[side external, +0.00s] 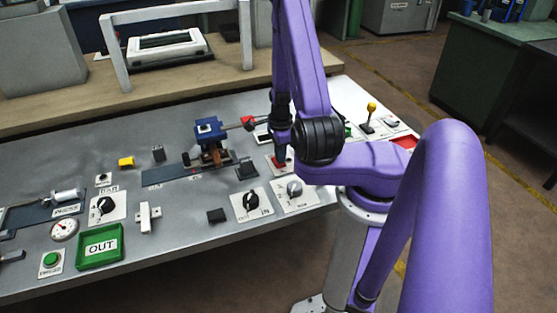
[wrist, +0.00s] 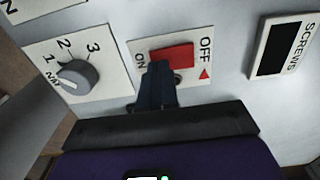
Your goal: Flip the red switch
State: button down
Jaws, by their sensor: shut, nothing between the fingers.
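The red switch (wrist: 172,57) is a red rocker on a white plate (wrist: 198,74) marked ON and OFF, in the upper middle of the wrist view. In the side external view the red switch (side external: 279,162) is partly hidden behind my gripper. My gripper (wrist: 158,70) is shut and empty. Its dark blue fingertips are over the ON side of the plate, at the near edge of the red rocker, and cover part of it. In the side external view my gripper (side external: 280,152) points down at the switch. I cannot tell whether the fingertips touch it.
A grey numbered knob (wrist: 76,77) is left of the switch in the wrist view, and a SCREWS plate (wrist: 279,48) is to the right. In the side external view a blue device (side external: 210,130) stands left of my gripper, and a yellow-topped lever (side external: 370,112) stands to the right.

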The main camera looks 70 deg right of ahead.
jog(key=shift+f, duration=0.6)
dwell(0.3)
jog(key=shift+r, duration=3.55)
jog(key=w+a+r+n, duration=0.5)
jog(key=w+a+n, duration=0.1)
jog(key=w+n, duration=0.25)
jog(key=s+a+r+n, duration=0.1)
jog(key=a+r+n, duration=0.3)
jog(key=a+n, duration=0.65)
jog(key=s+a+r+n, duration=0.2)
jog(key=s+r+n, duration=0.1)
jog(key=s+n, duration=0.7)
jog(key=s+a+r+n, duration=0.3)
jog(key=s+n, duration=0.7)
jog(key=shift+r+n, duration=0.3)
jog(key=shift+r, duration=0.1)
